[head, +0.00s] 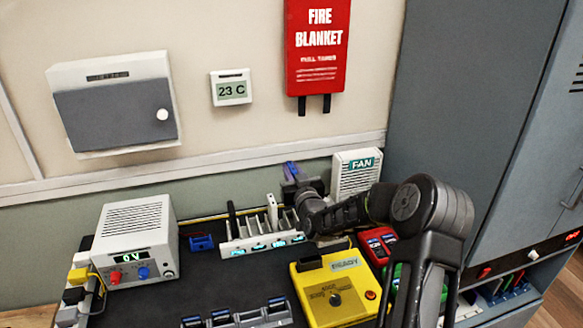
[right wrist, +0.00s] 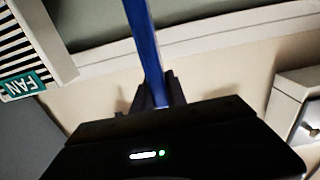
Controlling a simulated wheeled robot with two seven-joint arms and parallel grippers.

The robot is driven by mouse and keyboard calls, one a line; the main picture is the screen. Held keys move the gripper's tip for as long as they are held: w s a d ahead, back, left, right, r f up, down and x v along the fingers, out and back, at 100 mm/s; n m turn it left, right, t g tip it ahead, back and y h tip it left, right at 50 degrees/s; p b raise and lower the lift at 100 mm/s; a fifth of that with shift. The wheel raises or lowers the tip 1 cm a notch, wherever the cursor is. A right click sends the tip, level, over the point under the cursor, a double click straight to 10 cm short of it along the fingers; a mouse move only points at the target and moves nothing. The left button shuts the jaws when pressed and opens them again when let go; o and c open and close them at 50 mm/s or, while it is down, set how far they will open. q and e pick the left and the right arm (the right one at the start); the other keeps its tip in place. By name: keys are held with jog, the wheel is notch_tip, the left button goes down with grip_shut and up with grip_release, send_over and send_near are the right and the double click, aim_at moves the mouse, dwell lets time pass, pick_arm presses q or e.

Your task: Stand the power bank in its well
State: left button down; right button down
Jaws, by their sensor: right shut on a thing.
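My right gripper (head: 298,186) is raised behind and above the white slotted rack (head: 232,249). It is shut on a thin blue thing (head: 291,171), which I take to be the power bank. In the right wrist view the blue thing (right wrist: 143,40) shows edge-on, as a long narrow bar rising from between the dark fingers (right wrist: 156,92). The rack has upright dividers and lit cyan labels. A dark slab (head: 232,218) stands at its left end. I cannot tell which slot is the power bank's well. My left gripper is not in view.
A yellow tester (head: 345,300) and a red device (head: 378,243) stand right of the rack, near my right arm. The fan box (head: 356,172) is close behind. A white power supply (head: 135,240) stands left. The dark mat (head: 200,285) has free room mid-left.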

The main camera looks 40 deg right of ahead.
jog(key=shift+f+b, duration=0.9)
jog(key=shift+f, duration=2.15)
jog(key=shift+b, duration=0.5)
jog(key=shift+f, duration=0.1)
jog(key=shift+f+b, duration=1.95)
jog(key=shift+b, duration=0.45)
jog(key=shift+f, duration=0.1)
jog(key=shift+f+b, duration=0.2)
jog(key=shift+b, duration=0.45)
jog(key=c, duration=1.3)
grip_release()
jog(key=shift+f, duration=0.1)
